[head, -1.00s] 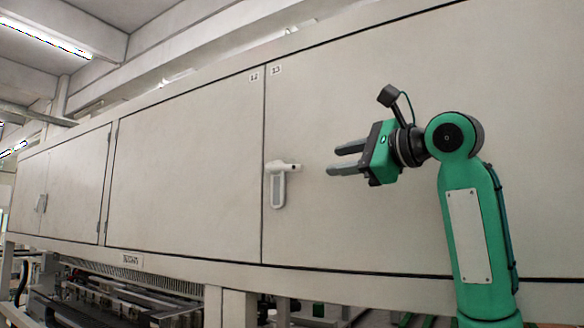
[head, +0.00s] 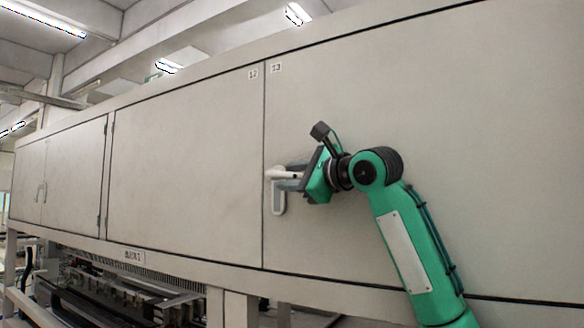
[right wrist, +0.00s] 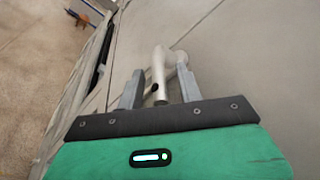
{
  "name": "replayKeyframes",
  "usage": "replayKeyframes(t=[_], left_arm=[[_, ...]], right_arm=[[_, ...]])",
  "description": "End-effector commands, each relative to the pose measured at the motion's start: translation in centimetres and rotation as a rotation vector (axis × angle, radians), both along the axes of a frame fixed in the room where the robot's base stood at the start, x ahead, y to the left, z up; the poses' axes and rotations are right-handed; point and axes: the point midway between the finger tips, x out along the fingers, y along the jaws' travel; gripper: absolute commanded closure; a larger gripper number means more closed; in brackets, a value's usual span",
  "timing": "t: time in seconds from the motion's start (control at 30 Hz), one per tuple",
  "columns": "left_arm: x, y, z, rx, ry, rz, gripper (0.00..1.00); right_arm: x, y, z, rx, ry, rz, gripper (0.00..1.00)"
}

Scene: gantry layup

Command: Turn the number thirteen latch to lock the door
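The white number thirteen latch (head: 278,200) sits on the panel just right of the door seam, below the "13" label (head: 276,68). Its plate hangs upright and its lever (head: 279,174) points sideways to the right. My right gripper (head: 289,179) is at the latch, its fingers reaching in from the right and partly hiding the lever. In the right wrist view the lever (right wrist: 158,72) lies between the two fingers of my right gripper (right wrist: 160,85), with gaps on both sides, so the gripper is open. My left gripper is not in view.
The wide pale door panel (head: 480,150) fills the right side. Another door (head: 185,165), labelled "12" (head: 253,73), lies left of the seam. Further left is a door with its own handle (head: 41,192). Framework and machinery (head: 150,300) run below the panels.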

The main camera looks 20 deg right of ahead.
Motion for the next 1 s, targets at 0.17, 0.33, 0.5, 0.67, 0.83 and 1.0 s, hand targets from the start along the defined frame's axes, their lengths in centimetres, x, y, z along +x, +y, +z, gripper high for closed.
replayKeyframes(t=[0.17,0.33,0.5,0.67,0.83,1.0], left_arm=[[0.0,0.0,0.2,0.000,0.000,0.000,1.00],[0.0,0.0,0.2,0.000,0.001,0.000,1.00],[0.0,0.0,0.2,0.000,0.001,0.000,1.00],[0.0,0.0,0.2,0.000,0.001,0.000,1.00],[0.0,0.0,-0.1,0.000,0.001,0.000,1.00],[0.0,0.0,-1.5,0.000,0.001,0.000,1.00]], right_arm=[[0.4,0.2,-0.1,0.000,0.001,-0.001,0.64],[0.4,0.2,-0.1,0.000,0.000,0.000,0.64],[0.3,0.2,-0.1,0.000,0.000,0.000,0.95],[0.3,0.2,-0.1,0.000,0.001,0.001,1.00],[0.3,0.2,-0.2,0.005,-0.005,0.001,1.00],[0.3,0.3,-0.8,0.030,-0.036,0.003,1.00]])
